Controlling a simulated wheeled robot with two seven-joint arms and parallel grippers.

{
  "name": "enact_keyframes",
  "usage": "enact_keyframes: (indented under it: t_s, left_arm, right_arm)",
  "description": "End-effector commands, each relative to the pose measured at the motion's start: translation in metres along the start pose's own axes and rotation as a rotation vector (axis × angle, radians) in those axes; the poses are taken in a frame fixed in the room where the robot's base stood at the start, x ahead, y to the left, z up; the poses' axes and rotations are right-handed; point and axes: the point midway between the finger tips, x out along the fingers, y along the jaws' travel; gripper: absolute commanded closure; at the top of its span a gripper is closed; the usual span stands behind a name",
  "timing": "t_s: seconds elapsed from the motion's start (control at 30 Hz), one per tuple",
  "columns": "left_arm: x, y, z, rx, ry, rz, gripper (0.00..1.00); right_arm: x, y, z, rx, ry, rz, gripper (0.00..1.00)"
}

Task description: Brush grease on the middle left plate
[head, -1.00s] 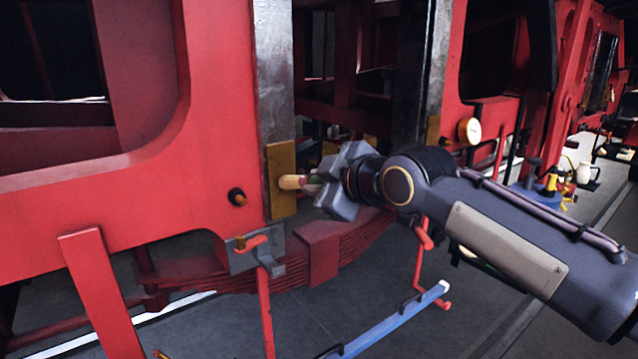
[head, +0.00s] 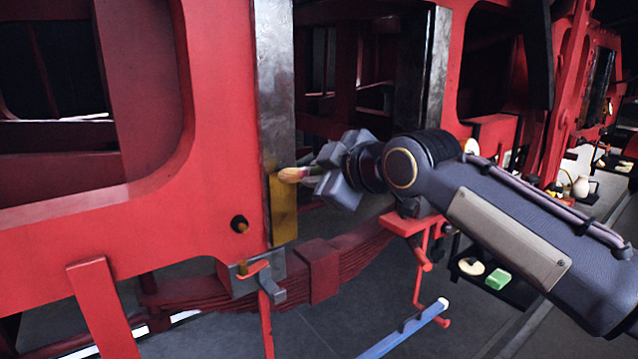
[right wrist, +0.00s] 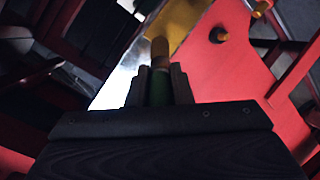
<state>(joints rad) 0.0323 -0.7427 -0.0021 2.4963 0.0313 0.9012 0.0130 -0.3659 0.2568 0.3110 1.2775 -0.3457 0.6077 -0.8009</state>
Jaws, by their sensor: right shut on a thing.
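My right gripper (head: 325,175) is shut on a brush (head: 293,174) with a pale bristle tip and a dark handle. The brush points left, its tip at the upper part of a yellow-brown plate (head: 284,222) on the red frame. I cannot tell for certain whether the bristles touch the plate. In the right wrist view the brush's green handle (right wrist: 159,88) sits between the fingers, and its tip overlaps the yellow plate (right wrist: 180,22). My left gripper is not in view.
The red frame (head: 225,130) fills the left, with a bare metal strip (head: 275,90) above the plate. A bolt (head: 239,224) sticks out left of the plate. A leaf spring (head: 345,262) and a blue bar (head: 405,330) are below. A green block (head: 498,279) lies at right.

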Motion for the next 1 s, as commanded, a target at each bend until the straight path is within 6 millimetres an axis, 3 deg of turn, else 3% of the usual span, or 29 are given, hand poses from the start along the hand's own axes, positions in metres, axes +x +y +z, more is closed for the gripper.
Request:
enact_keyframes:
  t_s: [0.27, 1.0]
  left_arm:
    - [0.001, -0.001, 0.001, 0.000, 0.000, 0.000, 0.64]
    - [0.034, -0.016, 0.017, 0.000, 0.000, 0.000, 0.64]
  right_arm:
    - [0.000, 0.003, -0.003, 0.000, 0.000, 0.000, 1.00]
    - [0.018, -0.029, 0.030, 0.000, -0.002, -0.002, 1.00]
